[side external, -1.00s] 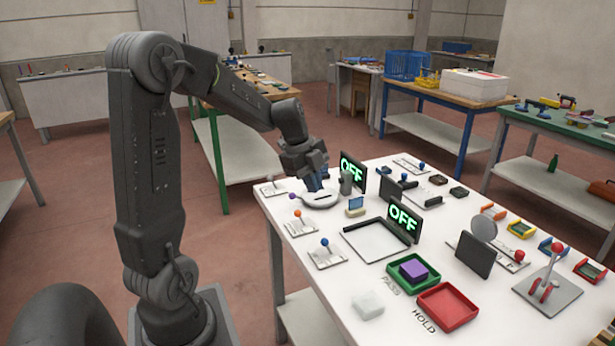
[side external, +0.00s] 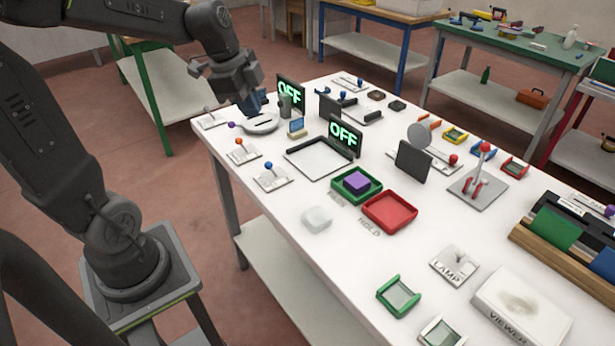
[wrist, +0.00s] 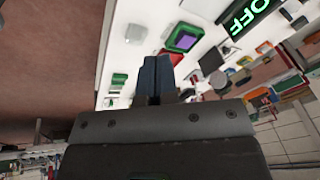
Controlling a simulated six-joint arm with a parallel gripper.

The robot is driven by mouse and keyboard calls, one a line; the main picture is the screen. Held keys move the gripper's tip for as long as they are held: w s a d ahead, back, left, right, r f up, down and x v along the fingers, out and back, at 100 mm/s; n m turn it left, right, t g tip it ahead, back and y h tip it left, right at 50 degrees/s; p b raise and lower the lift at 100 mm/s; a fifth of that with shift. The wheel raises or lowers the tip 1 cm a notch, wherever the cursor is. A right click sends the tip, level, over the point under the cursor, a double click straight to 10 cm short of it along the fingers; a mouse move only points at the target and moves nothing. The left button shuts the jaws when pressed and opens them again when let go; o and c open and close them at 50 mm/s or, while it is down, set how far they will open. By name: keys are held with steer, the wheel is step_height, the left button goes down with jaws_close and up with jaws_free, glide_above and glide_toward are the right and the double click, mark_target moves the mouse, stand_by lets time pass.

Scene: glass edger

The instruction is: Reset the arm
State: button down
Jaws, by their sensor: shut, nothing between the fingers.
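My gripper (side external: 256,105) is shut and empty at the far left corner of the white table, pointing down just above or beside a round white device (side external: 262,123); I cannot tell whether they touch. In the wrist view, my gripper's two blue-grey fingers (wrist: 157,72) are together with nothing between them.
The white table (side external: 290,250) holds two lit OFF signs (side external: 291,92), (side external: 344,136), small lever plates, a green tray (side external: 343,192) with a purple block (side external: 356,181), and an empty red tray (side external: 390,212).

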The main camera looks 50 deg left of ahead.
steer(key=s+d+r+n+t+y, duration=0.1)
steer(key=s+d+n+t, duration=0.1)
steer(key=s+d+n, duration=0.8)
steer(key=shift+s+d+r+n, duration=0.2)
steer(key=shift+s+d+n, duration=0.1)
steer(key=shift+d, duration=0.9)
